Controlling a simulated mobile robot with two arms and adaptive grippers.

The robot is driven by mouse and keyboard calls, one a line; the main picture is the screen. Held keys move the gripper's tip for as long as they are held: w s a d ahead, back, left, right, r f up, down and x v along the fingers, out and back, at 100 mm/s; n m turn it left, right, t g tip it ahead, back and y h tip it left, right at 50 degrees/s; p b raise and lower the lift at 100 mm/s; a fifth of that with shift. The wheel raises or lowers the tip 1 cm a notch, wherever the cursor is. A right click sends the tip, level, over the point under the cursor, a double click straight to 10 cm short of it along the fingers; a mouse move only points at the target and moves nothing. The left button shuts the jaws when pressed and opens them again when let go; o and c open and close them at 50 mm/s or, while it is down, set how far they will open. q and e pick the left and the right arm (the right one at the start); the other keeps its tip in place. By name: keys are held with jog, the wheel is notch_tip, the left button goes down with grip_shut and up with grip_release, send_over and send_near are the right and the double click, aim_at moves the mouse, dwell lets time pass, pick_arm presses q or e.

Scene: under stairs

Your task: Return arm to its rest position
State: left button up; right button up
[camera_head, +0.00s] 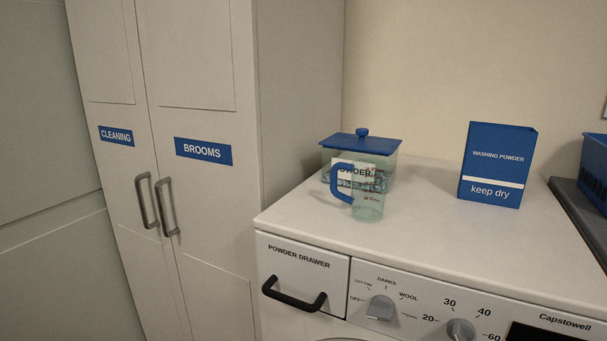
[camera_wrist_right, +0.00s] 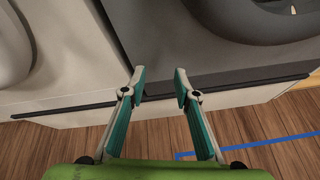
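My right gripper (camera_wrist_right: 157,88) shows in the right wrist view. Its two teal-padded fingers are apart with nothing between them. It hangs in front of the lower part of a white appliance (camera_wrist_right: 70,75) and a dark grey appliance (camera_wrist_right: 220,55), above a wooden floor (camera_wrist_right: 150,145). Neither gripper nor any arm shows in the head view, so my left gripper is out of sight.
In the head view, a washing machine (camera_head: 430,235) carries a clear cup with a blue handle (camera_head: 368,205), a blue-lidded tub (camera_head: 385,158) and a washing powder box (camera_head: 495,170). A blue basket (camera_head: 597,165) stands at right. Tall cupboards (camera_head: 205,110) stand at left, doors shut.

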jog(key=s+a+f+m+g, duration=0.2)
jog(key=s+f+m+g, duration=0.8)
jog(key=f, duration=0.7)
jog(key=s+a+f+m+y, duration=0.2)
jog(key=a+f+m+y, duration=0.1)
jog(key=a+m, duration=0.4)
jog(key=s+a+f+m+y+p, duration=0.1)
jog(key=s+a+f+m+y, duration=0.1)
jog(key=a+m, duration=0.6)
jog(key=a+f+y, duration=0.1)
jog(key=a+f, duration=0.1)
jog(key=a, duration=0.3)
jog(key=shift+a+f, duration=0.15)
jog(key=shift+f, duration=0.15)
